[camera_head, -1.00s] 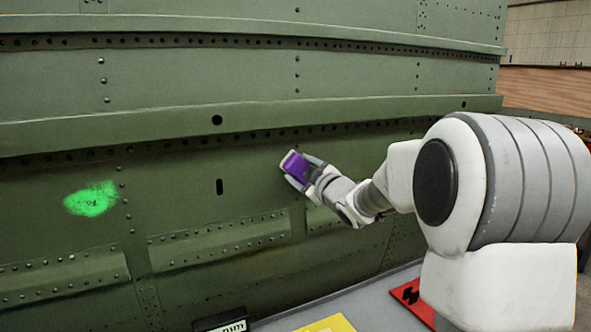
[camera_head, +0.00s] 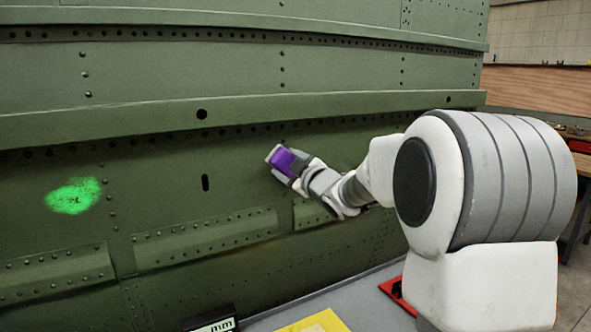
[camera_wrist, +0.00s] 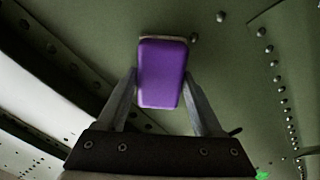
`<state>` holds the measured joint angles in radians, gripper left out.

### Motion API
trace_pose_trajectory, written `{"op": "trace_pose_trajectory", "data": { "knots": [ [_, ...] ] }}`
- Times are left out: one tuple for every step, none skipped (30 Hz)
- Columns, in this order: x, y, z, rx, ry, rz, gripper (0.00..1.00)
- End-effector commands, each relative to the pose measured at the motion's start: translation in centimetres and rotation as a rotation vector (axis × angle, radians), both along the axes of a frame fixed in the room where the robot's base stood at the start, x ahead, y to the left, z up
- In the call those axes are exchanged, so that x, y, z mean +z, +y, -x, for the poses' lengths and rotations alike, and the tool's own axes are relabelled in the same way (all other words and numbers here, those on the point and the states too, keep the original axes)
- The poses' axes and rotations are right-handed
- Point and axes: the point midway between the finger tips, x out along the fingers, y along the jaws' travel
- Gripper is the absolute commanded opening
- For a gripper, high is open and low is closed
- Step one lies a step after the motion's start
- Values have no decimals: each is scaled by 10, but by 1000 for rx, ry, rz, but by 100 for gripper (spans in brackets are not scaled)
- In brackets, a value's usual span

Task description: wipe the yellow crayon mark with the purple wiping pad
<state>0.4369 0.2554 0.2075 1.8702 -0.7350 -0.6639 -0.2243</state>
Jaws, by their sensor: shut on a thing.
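My gripper (camera_head: 291,165) is shut on the purple wiping pad (camera_head: 283,160), close to the green fuselage skin (camera_head: 240,235). In the wrist view the pad (camera_wrist: 162,75) sits between the two fingers, with a pale layer at its far edge. Whether the pad touches the skin I cannot tell. No yellow crayon mark shows in either view; my gripper or arm may hide part of the skin. A bright green mark (camera_head: 73,196) is on the skin at the left, well away from the pad. A small bit of green (camera_wrist: 262,174) shows at the wrist view's bottom edge.
The skin has raised ribs (camera_head: 205,240), rivet rows and a long ledge (camera_head: 120,122) above the pad. Below are a grey surface (camera_head: 345,295), a yellow sheet (camera_head: 318,322), a red item (camera_head: 400,292) and a dark block marked "mm" (camera_head: 212,322). A wooden bench (camera_head: 578,175) stands at far right.

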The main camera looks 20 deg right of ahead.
Motion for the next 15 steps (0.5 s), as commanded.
{"op": "trace_pose_trajectory", "data": {
  "knots": [
    [-1, 9, -1, 12, -2, 0, 23],
    [0, 10, 0, 12, -2, 0, 23],
    [0, 11, 0, 13, -1, 0, 23],
    [0, 12, 0, 13, -2, 0, 23],
    [0, 13, 0, 13, -2, 0, 23],
    [0, 15, 0, 15, -2, 1, 23],
    [0, 17, 1, 16, -3, 0, 23],
    [0, 19, 1, 16, -4, 0, 23],
    [-1, 23, 2, 16, -5, 0, 23],
    [-1, 25, 3, 16, -5, 0, 23],
    [-1, 28, 3, 17, -4, -1, 23],
    [-2, 32, 5, 18, -4, 0, 23],
    [-1, 35, 5, 18, -5, 0, 23],
    [-1, 37, 6, 18, -5, 0, 23],
    [-1, 40, 7, 18, -5, 0, 23]
  ]
}}
